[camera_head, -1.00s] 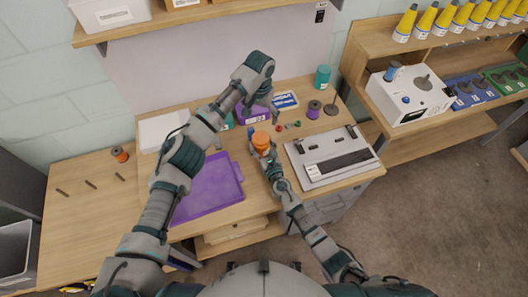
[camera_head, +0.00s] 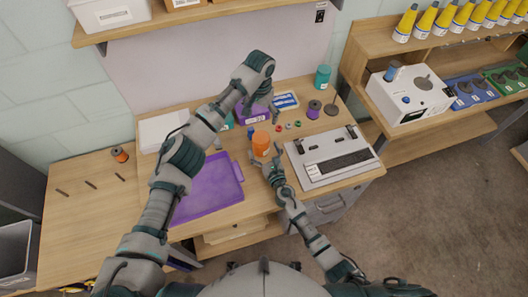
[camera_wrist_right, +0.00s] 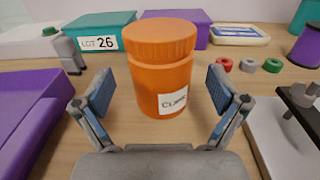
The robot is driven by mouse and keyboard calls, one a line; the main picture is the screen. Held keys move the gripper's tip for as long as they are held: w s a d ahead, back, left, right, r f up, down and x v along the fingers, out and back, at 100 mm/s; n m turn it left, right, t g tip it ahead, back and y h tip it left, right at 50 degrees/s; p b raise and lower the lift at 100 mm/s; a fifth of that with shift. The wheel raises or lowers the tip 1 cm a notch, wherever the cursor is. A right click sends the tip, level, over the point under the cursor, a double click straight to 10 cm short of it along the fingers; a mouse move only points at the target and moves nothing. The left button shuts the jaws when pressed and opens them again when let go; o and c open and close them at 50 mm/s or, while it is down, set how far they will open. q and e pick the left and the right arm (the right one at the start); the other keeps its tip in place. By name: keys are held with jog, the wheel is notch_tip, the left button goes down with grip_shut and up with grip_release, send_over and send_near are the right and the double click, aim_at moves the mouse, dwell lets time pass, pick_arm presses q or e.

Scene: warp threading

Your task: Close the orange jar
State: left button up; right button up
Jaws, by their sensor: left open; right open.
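The orange jar (camera_head: 261,145) stands upright on the workbench, left of the grey keyboard-like device. In the right wrist view the jar (camera_wrist_right: 160,85) shows a white label and a ribbed orange lid (camera_wrist_right: 160,38) on top. The lid looks level; whether it is fully tight I cannot tell. My right gripper (camera_head: 270,167) is open, just in front of the jar, and its two fingers in the wrist view (camera_wrist_right: 161,98) are spread apart with the jar beyond and between them. My left gripper (camera_head: 263,113) is open above and behind the jar, pointing down, and holds nothing.
A purple tray (camera_head: 208,188) lies left of the jar. The grey device (camera_head: 333,160) is at right. Behind are a purple bin (camera_wrist_right: 176,22), a teal bin (camera_wrist_right: 100,32), small coloured rings (camera_wrist_right: 247,65) and spools. Bare wood surrounds the jar.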

jog(key=v, duration=0.9)
jog(key=shift+s+d, duration=0.2)
